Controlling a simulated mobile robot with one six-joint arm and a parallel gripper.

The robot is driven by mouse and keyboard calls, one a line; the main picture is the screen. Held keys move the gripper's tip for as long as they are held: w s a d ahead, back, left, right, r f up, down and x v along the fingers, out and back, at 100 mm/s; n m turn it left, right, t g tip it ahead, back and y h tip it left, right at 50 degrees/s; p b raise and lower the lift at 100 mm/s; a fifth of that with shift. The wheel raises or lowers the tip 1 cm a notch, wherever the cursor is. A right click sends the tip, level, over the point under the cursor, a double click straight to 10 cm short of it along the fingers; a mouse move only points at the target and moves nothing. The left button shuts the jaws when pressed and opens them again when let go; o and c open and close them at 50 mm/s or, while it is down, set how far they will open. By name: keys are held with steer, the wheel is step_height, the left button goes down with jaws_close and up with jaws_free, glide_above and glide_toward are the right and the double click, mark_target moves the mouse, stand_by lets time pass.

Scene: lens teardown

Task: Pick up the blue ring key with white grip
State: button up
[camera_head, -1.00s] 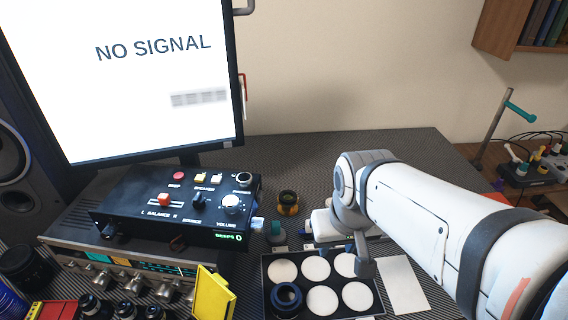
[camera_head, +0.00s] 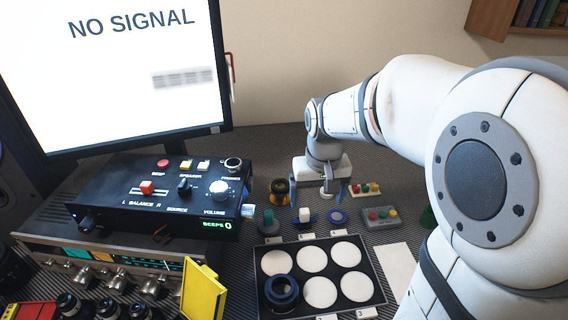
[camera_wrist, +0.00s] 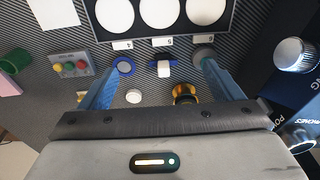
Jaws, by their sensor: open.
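The blue ring key with white grip (camera_head: 305,217) stands on the dark mat behind the tray, with its white block on top and blue showing at the base. In the wrist view the key (camera_wrist: 164,69) lies between my fingers' lines, near the level of the fingertips in the picture. My gripper (camera_head: 322,193) is open and empty, pointing down above and just behind the key. In the wrist view both blue fingers of my gripper (camera_wrist: 158,72) are wide apart. Neither finger visibly touches the key.
A blue ring (camera_head: 338,217) lies right of the key, and a teal-gripped piece (camera_head: 268,220) stands left. A gold-and-black part (camera_head: 280,190) is behind left. The tray (camera_head: 377,284) with white discs is in front. The black control box (camera_head: 150,205) is left.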

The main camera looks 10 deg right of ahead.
mark_target(305, 210)
steer(key=shift+o, duration=0.3)
steer(key=shift+g, duration=0.6)
steer(key=w+f+b, duration=0.1)
steer(key=w+f, duration=0.4)
steer(key=w+f+b, duration=0.2)
steer(key=w+f, duration=0.3)
steer(key=shift+w+f, duration=0.15)
steer(key=shift+f, duration=0.1)
step_height(305, 210, down, 8)
steer(key=shift+w+r+b, duration=0.1)
steer(key=shift+r+b, duration=0.15)
steer(key=shift+b, duration=0.45)
steer(key=shift+c, duration=0.3)
steer(key=c, duration=1)
step_height(305, 210, up, 10)
steer(key=shift+r+p, duration=0.1)
steer(key=shift+p, duration=0.6)
steer(key=o, duration=0.5)
steer(key=shift+c, duration=0.2)
steer(key=c, duration=0.6)
